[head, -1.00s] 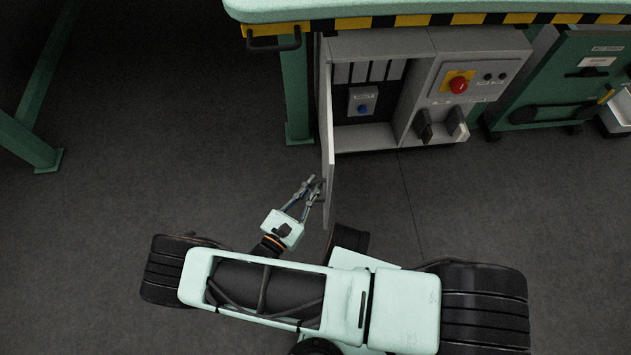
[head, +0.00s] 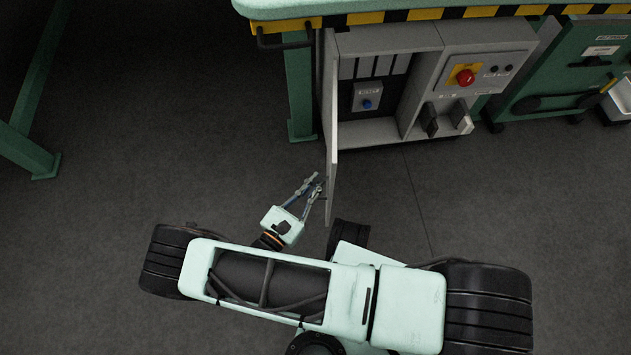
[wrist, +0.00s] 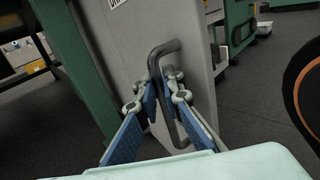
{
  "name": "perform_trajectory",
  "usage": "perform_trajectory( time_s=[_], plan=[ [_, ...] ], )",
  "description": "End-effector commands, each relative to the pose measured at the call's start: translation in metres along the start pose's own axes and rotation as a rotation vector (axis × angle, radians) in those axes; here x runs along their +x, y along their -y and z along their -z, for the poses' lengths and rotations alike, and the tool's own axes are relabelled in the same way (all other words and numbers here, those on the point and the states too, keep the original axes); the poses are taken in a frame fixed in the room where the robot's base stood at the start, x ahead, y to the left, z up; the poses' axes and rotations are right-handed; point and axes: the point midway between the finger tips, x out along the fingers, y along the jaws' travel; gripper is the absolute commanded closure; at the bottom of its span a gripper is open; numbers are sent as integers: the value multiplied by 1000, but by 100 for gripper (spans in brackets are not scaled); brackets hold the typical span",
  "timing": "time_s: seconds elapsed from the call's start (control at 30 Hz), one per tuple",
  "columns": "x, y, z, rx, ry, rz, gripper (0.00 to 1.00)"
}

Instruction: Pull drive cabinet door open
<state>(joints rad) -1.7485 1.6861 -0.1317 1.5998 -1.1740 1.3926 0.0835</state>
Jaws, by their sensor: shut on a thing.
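The drive cabinet (head: 425,45) is grey and stands under the gantry. Its door (head: 332,130) is swung wide open on the left side and shows nearly edge-on in the head view. The inside, with a blue button, is exposed. In the wrist view the door's outer face (wrist: 185,30) fills the middle, with a dark bar handle (wrist: 180,105) on it. My gripper (head: 316,187) is at the door's outer side near its free edge. In the wrist view my gripper (wrist: 163,95) has its fingers on both sides of the handle, shut on it.
The cabinet's right part carries a red knob on yellow (head: 465,77). A green cabinet (head: 570,65) stands further right. A green gantry leg (head: 299,90) is just left of the door. The floor to the left is clear.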

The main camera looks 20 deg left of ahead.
Motion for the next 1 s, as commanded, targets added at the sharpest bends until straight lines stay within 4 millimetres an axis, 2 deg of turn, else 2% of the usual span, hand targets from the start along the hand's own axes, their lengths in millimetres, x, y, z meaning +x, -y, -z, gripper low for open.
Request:
perform_trajectory(
  time_s=[0.2,0.23,0.27,0.57,0.67,1.0],
  plan=[
    [4,-3,0,1,1,-4,100],
    [4,-2,0,1,1,-4,89],
    [4,-2,0,1,2,-4,86],
    [1,-1,0,1,1,-2,85],
    [-7,-2,0,1,0,-4,85],
    [-60,-2,0,2,0,-4,85]
  ],
)
